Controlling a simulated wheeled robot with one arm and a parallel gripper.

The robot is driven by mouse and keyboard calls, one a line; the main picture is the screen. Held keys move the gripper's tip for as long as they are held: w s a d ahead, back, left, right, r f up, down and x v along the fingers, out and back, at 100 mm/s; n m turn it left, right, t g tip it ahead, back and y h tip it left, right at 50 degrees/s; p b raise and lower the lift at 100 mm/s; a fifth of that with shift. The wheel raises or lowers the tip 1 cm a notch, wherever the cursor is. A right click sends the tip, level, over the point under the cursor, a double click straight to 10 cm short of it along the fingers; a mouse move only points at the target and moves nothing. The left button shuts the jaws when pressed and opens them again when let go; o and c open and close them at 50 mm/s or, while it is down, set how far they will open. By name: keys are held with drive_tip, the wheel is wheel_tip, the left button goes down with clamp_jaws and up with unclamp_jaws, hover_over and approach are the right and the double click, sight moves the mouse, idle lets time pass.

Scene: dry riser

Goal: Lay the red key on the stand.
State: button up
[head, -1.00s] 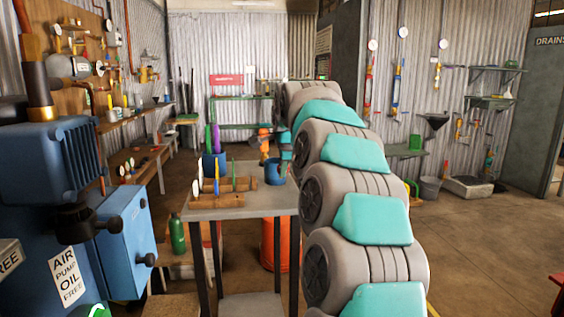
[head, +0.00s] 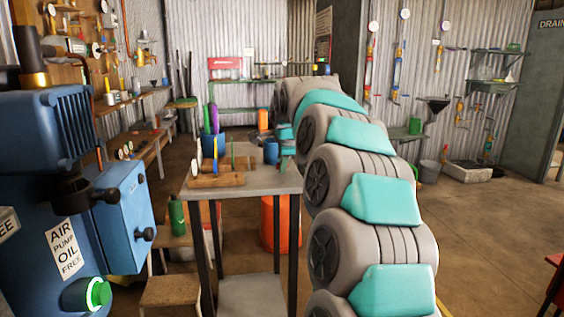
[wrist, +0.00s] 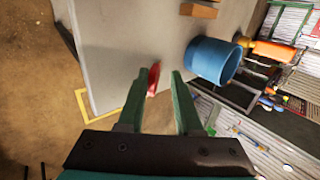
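In the wrist view, a small red piece (wrist: 153,79), apparently the red key, shows at the grey tabletop (wrist: 118,50), by the inner side of the left finger. My gripper (wrist: 161,76) is open, its two green fingers apart. The red piece lies between them, closer to the left one; I cannot tell whether it touches. In the head view my gripper (head: 287,147) is small at the far end of my arm, and the red piece cannot be made out. Wooden blocks (head: 214,181) holding upright coloured pieces are on the table (head: 262,182); I cannot tell whether these are the stand.
A blue cup (wrist: 211,60) stands right of my fingers; it also shows in the head view (head: 271,151). Another blue container (head: 213,144) holds green and purple pieces. The blue pump (head: 110,215) stands left of the table. The floor to the right (head: 480,225) is mostly clear.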

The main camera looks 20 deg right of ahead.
drive_tip(key=shift+o, duration=0.5)
drive_tip(key=b+v, duration=0.1)
drive_tip(key=v, duration=0.6)
idle(0.7)
drive_tip(key=s+a+f+n+g+y, duration=0.1)
drive_tip(key=s+a+f+n+g, duration=0.1)
drive_tip(key=s+a+f+n, duration=0.6)
drive_tip(key=s+a+f+n+g+y, duration=0.1)
drive_tip(key=s+a+f+n+g, duration=0.15)
drive_tip(key=s+a+f, duration=0.6)
drive_tip(key=s+a+f+n+g, duration=0.1)
drive_tip(key=s+f+n, duration=0.4)
drive_tip(key=s, duration=1)
drive_tip(key=s+a+f+n+g, duration=0.1)
drive_tip(key=s+f+n+g, duration=0.3)
drive_tip(key=s, duration=1)
wheel_tip(320, 180, down, 3)
drive_tip(key=shift+s+f+n, duration=0.2)
drive_tip(key=shift+s+n, duration=0.15)
drive_tip(key=shift+n, duration=0.5)
